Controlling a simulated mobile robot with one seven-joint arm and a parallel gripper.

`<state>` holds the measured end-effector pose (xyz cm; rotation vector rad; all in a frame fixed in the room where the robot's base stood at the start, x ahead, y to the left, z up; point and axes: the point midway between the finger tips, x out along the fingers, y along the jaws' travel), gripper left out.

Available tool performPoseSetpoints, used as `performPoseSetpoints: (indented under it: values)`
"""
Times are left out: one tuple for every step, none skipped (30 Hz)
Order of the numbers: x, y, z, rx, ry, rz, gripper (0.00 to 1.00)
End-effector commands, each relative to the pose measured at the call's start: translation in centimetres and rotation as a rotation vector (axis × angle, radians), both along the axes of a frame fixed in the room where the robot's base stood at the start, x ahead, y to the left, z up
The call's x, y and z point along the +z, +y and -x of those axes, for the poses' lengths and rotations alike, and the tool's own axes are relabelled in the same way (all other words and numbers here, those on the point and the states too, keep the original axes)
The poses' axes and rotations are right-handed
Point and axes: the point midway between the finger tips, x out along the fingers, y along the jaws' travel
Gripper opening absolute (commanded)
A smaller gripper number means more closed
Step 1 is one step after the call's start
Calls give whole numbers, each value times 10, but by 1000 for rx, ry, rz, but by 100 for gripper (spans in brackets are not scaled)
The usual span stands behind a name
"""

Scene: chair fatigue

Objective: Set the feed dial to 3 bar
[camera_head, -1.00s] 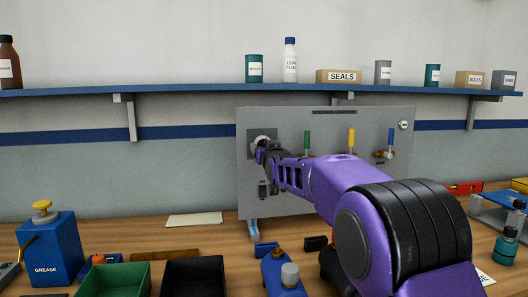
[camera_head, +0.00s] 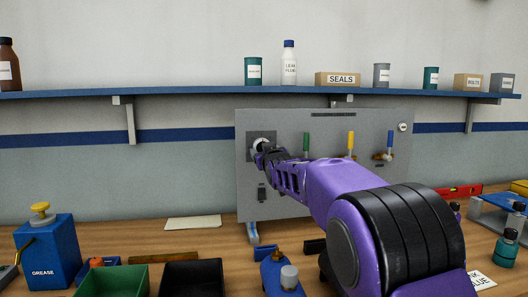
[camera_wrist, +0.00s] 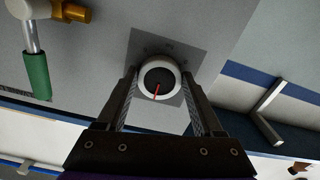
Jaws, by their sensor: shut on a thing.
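The feed dial (camera_wrist: 159,76) is a round dark knob with a white ring and a red pointer line, set on a darker square plate (camera_wrist: 143,46) of the grey panel (camera_head: 330,190). In the wrist view the pointer runs from the knob's middle toward the gripper. The scale marks beyond the ring are too faint to read. My gripper (camera_wrist: 160,90) has one finger on each side of the dial and is shut on it. In the head view my gripper (camera_head: 262,157) reaches the panel's upper left, and the dial's white top (camera_head: 261,143) shows above it.
Green (camera_head: 306,142), yellow (camera_head: 350,141) and blue (camera_head: 390,138) handled levers stand right of the dial. A small switch (camera_head: 262,193) sits below it. Bins, bottles and a blue grease can (camera_head: 47,248) crowd the bench. A shelf (camera_head: 200,93) runs above the panel.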

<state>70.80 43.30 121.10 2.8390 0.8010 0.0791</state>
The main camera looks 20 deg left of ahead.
Motion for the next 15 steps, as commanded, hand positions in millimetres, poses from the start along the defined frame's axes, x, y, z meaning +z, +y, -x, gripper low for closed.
performPoseSetpoints:
  values:
    - [1, 0, 0, 0, 0, -1, 13]
    - [1, 0, 0, 0, 0, -1, 13]
    - [1, 0, 0, 0, 0, -1, 13]
    - [1, 0, 0, 0, 0, -1, 74]
    - [1, 0, 0, 0, 0, -1, 79]
    - [1, 0, 0, 0, 0, -1, 87]
    - [1, 0, 0, 0, 0, -1, 92]
    - [1, 0, 0, 0, 0, -1, 97]
    - [1, 0, 0, 0, 0, -2, 99]
    - [1, 0, 0, 0, 0, -2, 99]
    - [1, 0, 0, 0, 0, -2, 99]
    - [0, 0, 0, 0, 0, -2, 99]
    - [0, 0, 0, 0, 0, -2, 99]
    - [0, 0, 0, 0, 0, -2, 99]
    - [0, 0, 0, 0, 0, -2, 99]
